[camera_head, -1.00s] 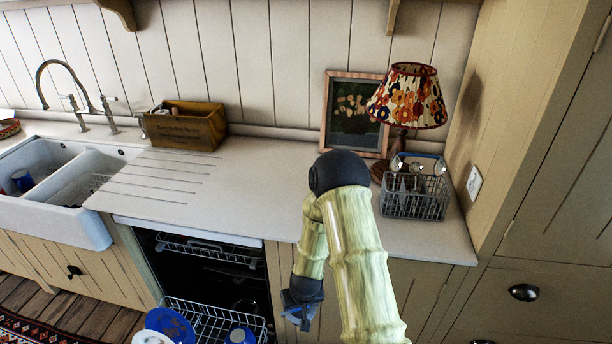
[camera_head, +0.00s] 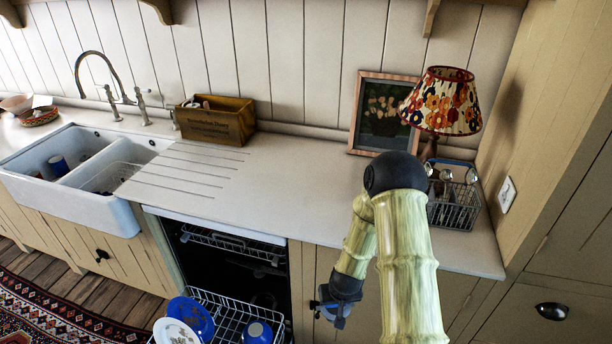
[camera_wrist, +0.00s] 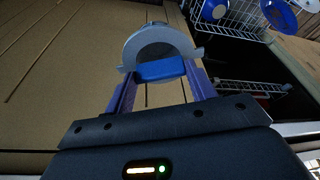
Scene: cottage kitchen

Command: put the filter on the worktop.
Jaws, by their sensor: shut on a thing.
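The filter (camera_wrist: 158,33), a grey rounded, ring-like piece with a flange, sits between the fingertips in the wrist view. My gripper (camera_wrist: 160,72) is shut on it; a blue pad shows against the piece. In the head view my gripper (camera_head: 335,308) hangs low in front of the cupboard front, right of the open dishwasher and below the worktop edge. The filter is too small to make out there. The pale worktop (camera_head: 285,200) runs from the sink to the right wall, above and behind my gripper.
The dishwasher (camera_head: 215,262) is open, its lower rack (camera_head: 232,318) pulled out with blue and white dishes. On the worktop stand a wooden box (camera_head: 215,122), a picture frame (camera_head: 380,112), a lamp (camera_head: 442,102) and a wire basket (camera_head: 455,212). The middle is clear.

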